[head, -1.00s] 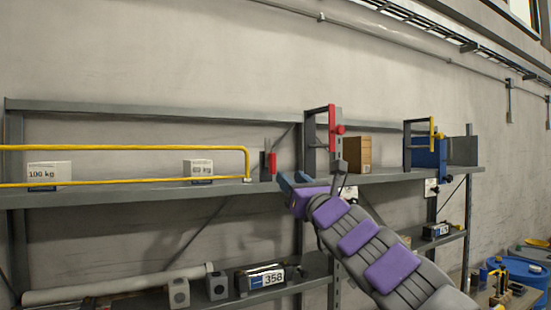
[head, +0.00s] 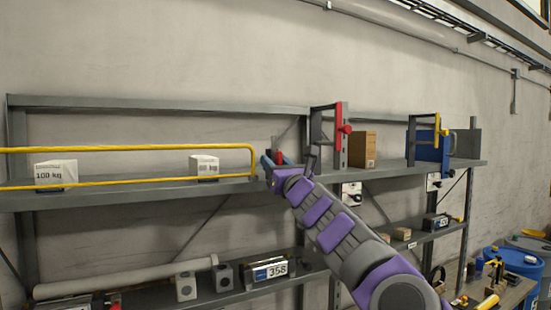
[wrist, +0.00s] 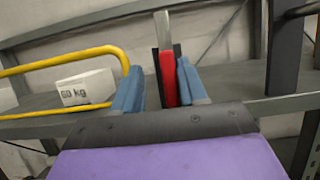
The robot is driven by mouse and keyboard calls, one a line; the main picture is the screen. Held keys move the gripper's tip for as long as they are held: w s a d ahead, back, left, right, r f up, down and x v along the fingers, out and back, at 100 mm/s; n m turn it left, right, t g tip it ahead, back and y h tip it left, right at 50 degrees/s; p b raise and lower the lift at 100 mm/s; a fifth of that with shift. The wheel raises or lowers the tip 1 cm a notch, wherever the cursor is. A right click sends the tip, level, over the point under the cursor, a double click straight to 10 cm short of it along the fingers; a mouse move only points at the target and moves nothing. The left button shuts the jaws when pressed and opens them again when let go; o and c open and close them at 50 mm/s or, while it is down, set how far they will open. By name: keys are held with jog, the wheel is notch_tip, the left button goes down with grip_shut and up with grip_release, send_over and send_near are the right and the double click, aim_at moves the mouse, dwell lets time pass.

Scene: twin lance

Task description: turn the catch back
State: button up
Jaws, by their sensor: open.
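A small upright red catch (wrist: 168,78) with a dark backing and a pale metal strip above it stands at the shelf's front edge. In the wrist view it shows between the two blue fingers of my open gripper (wrist: 160,92), closer to the right finger. I cannot tell whether a finger touches it. In the head view my gripper (head: 274,164) is at the shelf edge, and it and my arm hide most of the catch. A red upright bar with a knob (head: 344,130) is on a grey frame to the right.
A yellow rail (head: 130,149) runs along the shelf (head: 100,200) left of my gripper, before two white weight boxes. A cardboard box (head: 362,149) stands right of the red bar. A second frame carries a yellow bar (head: 437,135) beside a blue box.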

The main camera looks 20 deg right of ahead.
jog(key=shift+w+r, duration=0.1)
jog(key=shift+w, duration=0.1)
jog(key=shift+s+d+r, duration=0.1)
jog(key=shift+s+r, duration=0.05)
jog(key=shift+r, duration=0.05)
jog(key=shift+d, duration=0.25)
jog(key=shift+d+f, duration=0.1)
jog(key=shift+d, duration=0.55)
jog(key=shift+a, duration=0.55)
jog(key=c, duration=0.4)
jog(key=shift+a, duration=0.1)
jog(key=shift+c, duration=0.6)
jog(key=shift+d, duration=0.2)
grip_shut()
